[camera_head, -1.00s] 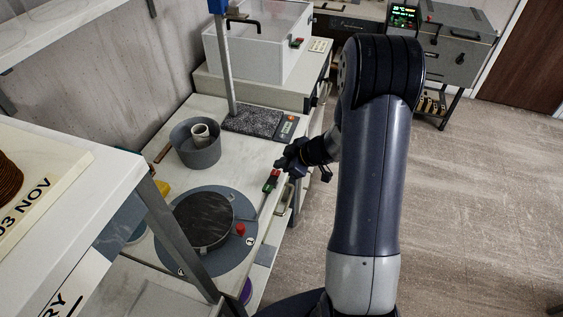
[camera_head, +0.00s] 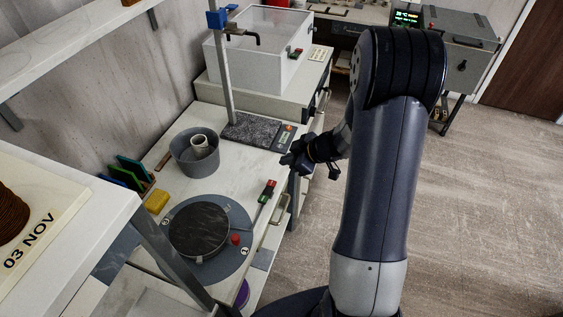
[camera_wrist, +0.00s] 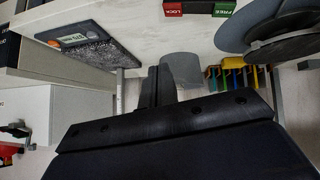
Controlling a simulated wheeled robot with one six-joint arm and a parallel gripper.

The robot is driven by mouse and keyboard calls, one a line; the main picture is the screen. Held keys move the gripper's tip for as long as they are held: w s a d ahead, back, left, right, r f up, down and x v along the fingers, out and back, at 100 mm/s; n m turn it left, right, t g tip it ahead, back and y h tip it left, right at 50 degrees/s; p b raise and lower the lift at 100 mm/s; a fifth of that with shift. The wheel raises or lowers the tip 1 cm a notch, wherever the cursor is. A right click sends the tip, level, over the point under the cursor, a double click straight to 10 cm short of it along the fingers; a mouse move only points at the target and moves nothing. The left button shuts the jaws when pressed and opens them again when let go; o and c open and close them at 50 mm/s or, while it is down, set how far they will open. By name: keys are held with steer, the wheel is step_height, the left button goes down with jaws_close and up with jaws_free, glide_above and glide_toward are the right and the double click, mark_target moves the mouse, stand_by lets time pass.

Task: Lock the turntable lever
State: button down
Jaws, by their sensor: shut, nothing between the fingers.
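The turntable (camera_head: 239,257) is a grey disc with a dark round plate (camera_head: 199,230) on it and a red knob (camera_head: 235,239) by the plate. A thin lever (camera_head: 256,211) runs from the disc's right side toward a small red and green block (camera_head: 268,189) at the bench edge. In the wrist view the block has a red LOCK part (camera_wrist: 187,8) and a green FREE part (camera_wrist: 223,8). I cannot tell at which label the lever stands. My gripper (camera_head: 289,160) is shut and empty, above and beyond the block, apart from it. Its fingers (camera_wrist: 155,85) show in the wrist view.
A grey tub (camera_head: 196,158) with a white cup stands behind the turntable. A post with a dark stone base (camera_head: 252,131) stands farther back. A yellow block (camera_head: 157,201) lies left of the turntable. A white shelf (camera_head: 88,187) overhangs the near left. Floor to the right is open.

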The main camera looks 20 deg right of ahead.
steer(key=v, duration=0.4)
steer(key=w+v, duration=0.1)
steer(key=shift+s+d+r, duration=0.2)
steer(key=shift+d+r, duration=0.15)
steer(key=shift+d, duration=0.25)
steer(key=shift+f, duration=0.1)
